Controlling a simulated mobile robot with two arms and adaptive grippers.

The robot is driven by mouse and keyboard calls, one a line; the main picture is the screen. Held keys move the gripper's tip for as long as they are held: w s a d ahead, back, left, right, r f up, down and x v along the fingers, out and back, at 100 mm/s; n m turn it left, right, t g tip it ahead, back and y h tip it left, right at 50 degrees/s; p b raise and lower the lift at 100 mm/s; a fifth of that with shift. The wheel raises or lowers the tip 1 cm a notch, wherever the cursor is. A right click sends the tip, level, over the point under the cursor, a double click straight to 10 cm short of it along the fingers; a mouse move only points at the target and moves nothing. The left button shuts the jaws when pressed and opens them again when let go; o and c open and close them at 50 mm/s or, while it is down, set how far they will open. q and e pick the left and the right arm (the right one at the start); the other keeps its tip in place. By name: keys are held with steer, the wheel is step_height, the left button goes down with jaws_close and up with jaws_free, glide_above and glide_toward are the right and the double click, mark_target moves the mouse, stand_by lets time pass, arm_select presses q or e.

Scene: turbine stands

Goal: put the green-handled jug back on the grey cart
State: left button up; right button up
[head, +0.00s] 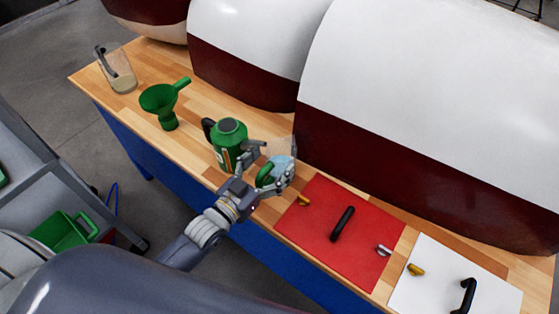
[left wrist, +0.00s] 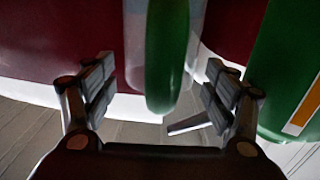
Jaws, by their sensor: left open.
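The green-handled jug (head: 284,160) is clear, with something pale blue inside, and stands on the wooden workbench (head: 140,62) beside the large white and dark red casing. Its green handle (left wrist: 167,50) hangs between the fingers in the left wrist view. My left gripper (head: 268,168) is open, with its fingers on either side of the handle; they show apart from it in the left wrist view (left wrist: 160,78). My gripper partly hides the jug in the head view. The grey cart (head: 50,172) is at the left edge, partly out of view. My right gripper is not in view.
A green canister (head: 230,143) stands close to the left of the jug. Further left are a green funnel (head: 163,101) and a clear jug with a dark handle (head: 121,78). A red board (head: 325,245) and a white board (head: 440,265) lie to the right. A green bin (head: 65,231) is on the cart.

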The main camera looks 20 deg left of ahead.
arm_select(q)
steer(key=shift+w+d+r, duration=0.1)
steer(key=shift+w+d, duration=0.1)
steer(key=shift+w, duration=0.5)
steer(key=shift+w+d, duration=0.15)
steer(key=shift+w, duration=0.15)
steer(key=shift+w+d, duration=0.1)
steer(key=shift+w, duration=0.1)
steer(key=shift+s, duration=0.1)
steer(key=shift+c, duration=1.1)
steer(key=c, duration=0.7)
steer(key=shift+c, duration=0.4)
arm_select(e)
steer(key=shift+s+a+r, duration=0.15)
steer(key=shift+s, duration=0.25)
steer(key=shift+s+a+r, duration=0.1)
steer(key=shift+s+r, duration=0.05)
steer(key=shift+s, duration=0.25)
